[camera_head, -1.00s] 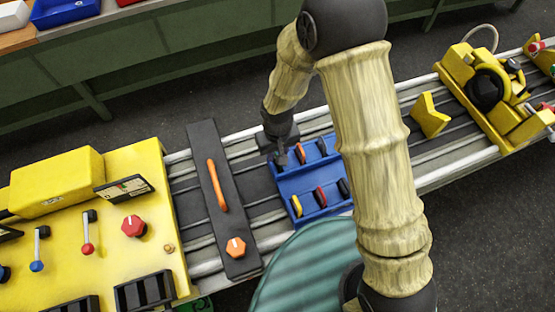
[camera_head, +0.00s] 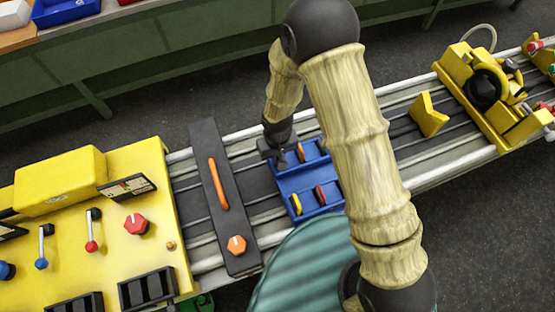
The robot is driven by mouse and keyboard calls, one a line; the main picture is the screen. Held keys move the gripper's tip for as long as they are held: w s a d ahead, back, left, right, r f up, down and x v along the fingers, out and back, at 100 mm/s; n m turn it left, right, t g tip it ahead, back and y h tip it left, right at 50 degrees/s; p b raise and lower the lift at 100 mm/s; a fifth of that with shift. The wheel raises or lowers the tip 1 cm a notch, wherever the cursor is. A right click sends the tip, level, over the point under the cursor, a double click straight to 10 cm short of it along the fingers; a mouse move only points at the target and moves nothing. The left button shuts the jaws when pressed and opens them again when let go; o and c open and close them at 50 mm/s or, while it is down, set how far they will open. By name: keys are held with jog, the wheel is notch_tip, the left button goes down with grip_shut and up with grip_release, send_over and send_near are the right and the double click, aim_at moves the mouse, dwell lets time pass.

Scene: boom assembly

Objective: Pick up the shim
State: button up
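A blue tray (camera_head: 309,177) on the rails holds several small pieces in two rows. The back row shows an orange piece (camera_head: 300,152) near its left end; the front row shows a yellow piece (camera_head: 296,204) and a red piece (camera_head: 320,195). I cannot tell which piece is the shim. My gripper (camera_head: 286,161) points down at the tray's back left corner, just left of the orange piece. Its dark fingers are small against the dark rail bed, so I cannot see whether they are open or touch anything. My arm hides the tray's right side.
A dark bar with an orange handle (camera_head: 219,184) crosses the rails left of the tray. A yellow control panel (camera_head: 120,225) stands farther left. A yellow angled block (camera_head: 428,115) and a yellow fixture (camera_head: 487,92) sit on the rails at right.

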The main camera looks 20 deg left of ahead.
grip_shut()
notch_tip(320, 180, up, 10)
jog(key=b, duration=0.2)
jog(key=shift+b, duration=0.4)
